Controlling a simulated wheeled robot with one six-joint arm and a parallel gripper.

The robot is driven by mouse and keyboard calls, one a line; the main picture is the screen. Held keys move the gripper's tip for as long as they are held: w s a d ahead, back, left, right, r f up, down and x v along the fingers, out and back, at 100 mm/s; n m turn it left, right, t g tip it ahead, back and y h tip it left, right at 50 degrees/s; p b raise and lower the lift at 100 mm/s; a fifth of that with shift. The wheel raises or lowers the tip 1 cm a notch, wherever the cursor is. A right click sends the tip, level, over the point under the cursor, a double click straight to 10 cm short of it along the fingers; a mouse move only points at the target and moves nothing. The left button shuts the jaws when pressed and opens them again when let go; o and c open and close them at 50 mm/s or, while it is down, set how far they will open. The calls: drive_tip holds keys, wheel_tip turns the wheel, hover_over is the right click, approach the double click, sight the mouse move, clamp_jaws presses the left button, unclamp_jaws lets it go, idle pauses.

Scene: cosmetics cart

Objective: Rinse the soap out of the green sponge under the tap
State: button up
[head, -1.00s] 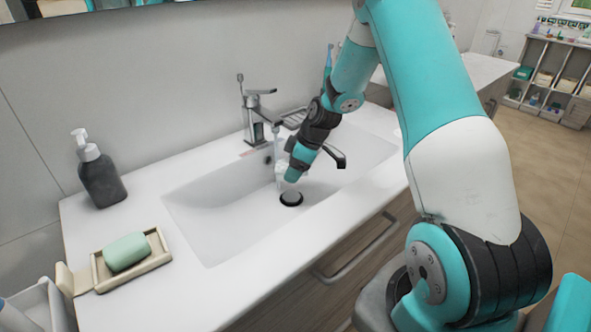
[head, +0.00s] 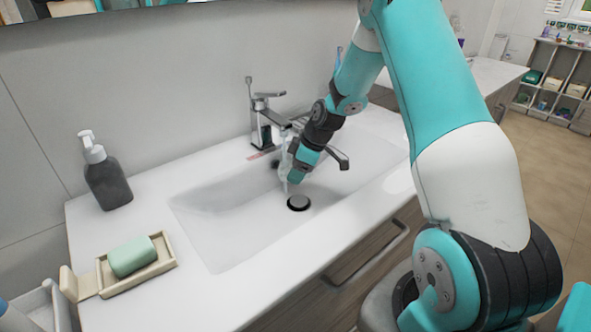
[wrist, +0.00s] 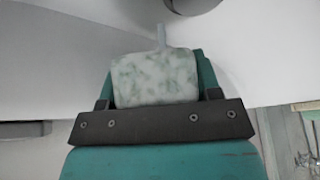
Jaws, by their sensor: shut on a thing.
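The sponge (wrist: 155,82) shows in the wrist view between the two teal fingers of my gripper (wrist: 155,75), which is shut on it. Its face is mostly covered in whitish foam, with green patches showing through. A thin stream of water (wrist: 161,35) meets the sponge's far edge. In the head view my gripper (head: 296,172) points down into the basin under the chrome tap (head: 262,115). Water runs from the spout beside the fingers. The sponge is mostly hidden there by the gripper and the water.
The white basin (head: 225,225) has a dark-rimmed drain (head: 298,202) just below my gripper. A green soap bar (head: 132,256) lies on a beige dish (head: 165,262) at the left of the counter. A dark grey pump bottle (head: 108,182) stands behind it. The counter between is clear.

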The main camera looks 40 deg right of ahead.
drive_tip(key=shift+d, duration=0.55)
drive_tip(key=shift+a, duration=0.15)
drive_tip(key=shift+a, duration=0.5)
drive_tip(key=shift+s, duration=0.1)
